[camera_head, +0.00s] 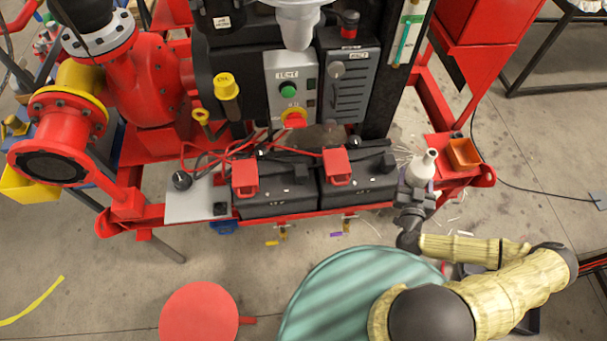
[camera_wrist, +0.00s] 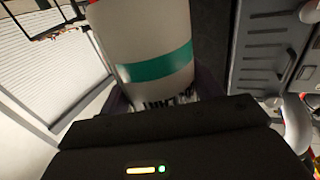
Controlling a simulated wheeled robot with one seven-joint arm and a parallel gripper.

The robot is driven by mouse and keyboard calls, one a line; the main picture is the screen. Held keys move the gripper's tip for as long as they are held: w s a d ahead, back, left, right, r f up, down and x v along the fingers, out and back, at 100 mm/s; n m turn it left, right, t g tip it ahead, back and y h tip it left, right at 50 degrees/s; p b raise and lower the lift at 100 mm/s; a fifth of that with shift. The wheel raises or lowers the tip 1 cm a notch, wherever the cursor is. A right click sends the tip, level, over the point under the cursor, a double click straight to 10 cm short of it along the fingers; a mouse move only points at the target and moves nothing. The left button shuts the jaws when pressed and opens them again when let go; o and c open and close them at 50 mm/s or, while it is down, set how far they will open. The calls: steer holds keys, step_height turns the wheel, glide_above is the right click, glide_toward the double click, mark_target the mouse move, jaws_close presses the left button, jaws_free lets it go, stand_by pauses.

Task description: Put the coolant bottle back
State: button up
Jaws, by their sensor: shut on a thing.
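The coolant bottle (camera_head: 421,166) is white with a narrow neck and stands roughly upright at the right end of the skid, beside the black battery boxes. In the wrist view the bottle (camera_wrist: 145,45) is large, pale, with a green band, and fills the space just beyond my gripper. My gripper (camera_head: 412,196) is shut on the lower part of the bottle. Its fingers are mostly hidden in the wrist view (camera_wrist: 158,100). Whether the bottle's base touches the skid cannot be told.
An orange open bin (camera_head: 463,154) sits on the red skid corner right of the bottle. A black battery box (camera_head: 357,180) with a red cap is close on its left. A grey control panel (camera_head: 345,85) rises behind. A round teal surface (camera_head: 345,290) lies in front.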

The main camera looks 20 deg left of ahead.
steer(key=shift+s+a, duration=0.2)
steer(key=shift+a, duration=0.5)
steer(key=shift+s+a, duration=0.15)
steer(key=shift+a, duration=0.7)
steer(key=shift+s+a, duration=0.1)
steer(key=shift+a, duration=0.7)
